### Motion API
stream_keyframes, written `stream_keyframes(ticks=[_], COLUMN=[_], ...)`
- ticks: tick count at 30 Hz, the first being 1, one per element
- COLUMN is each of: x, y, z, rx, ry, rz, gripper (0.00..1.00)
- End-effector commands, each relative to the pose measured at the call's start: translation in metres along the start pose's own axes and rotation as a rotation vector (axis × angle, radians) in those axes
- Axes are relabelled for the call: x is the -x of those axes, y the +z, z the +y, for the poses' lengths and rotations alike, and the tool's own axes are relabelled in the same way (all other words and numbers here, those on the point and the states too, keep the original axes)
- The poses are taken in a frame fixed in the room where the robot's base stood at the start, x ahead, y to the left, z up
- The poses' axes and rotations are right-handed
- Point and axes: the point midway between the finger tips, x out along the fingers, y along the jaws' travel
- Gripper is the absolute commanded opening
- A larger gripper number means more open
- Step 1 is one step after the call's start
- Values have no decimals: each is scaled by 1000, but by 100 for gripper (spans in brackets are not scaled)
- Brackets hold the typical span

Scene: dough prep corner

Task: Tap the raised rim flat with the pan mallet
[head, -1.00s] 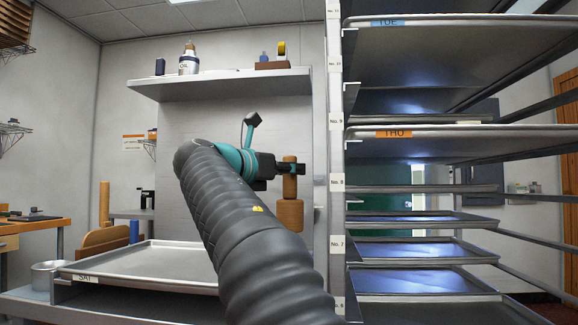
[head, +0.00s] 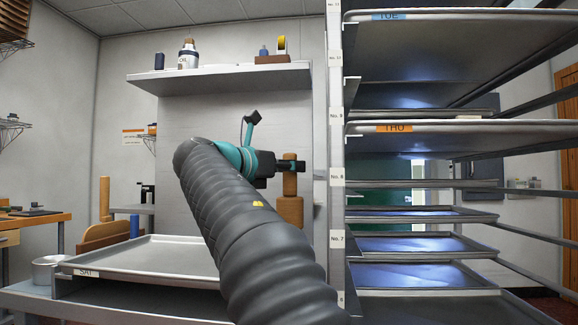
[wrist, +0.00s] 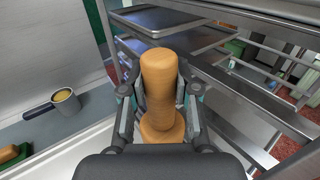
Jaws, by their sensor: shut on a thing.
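My gripper (head: 290,166) is shut on the wooden pan mallet (head: 290,208). The mallet is upright, with its thicker part below the jaws and its top end showing above them. In the wrist view the mallet (wrist: 158,70) stands between the two fingers of my gripper (wrist: 158,95). The mallet hangs clear of the pans in the head view, just left of the rack post. Several metal sheet pans are in view, among them the SAT pan (head: 160,258), the THU pan (head: 450,128) and the TUE pan (head: 470,17). I cannot tell which rim is raised.
The rack post (head: 337,200) stands close right of the mallet. A wall shelf (head: 220,76) with bottles and a tape roll is above my arm. A metal pot (head: 46,272) stands left of the SAT pan. The wrist view shows a small pan with yellow contents (wrist: 65,103).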

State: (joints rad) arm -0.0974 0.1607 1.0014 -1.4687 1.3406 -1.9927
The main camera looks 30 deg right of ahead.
Motion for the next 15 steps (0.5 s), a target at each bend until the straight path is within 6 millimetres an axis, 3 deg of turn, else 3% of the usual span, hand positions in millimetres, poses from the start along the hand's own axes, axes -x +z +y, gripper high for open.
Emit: stream_keyframes(ticks=[15], x=[0], y=[8], z=[-1], rx=[-2], ry=[0], rz=[-2], gripper=[0])
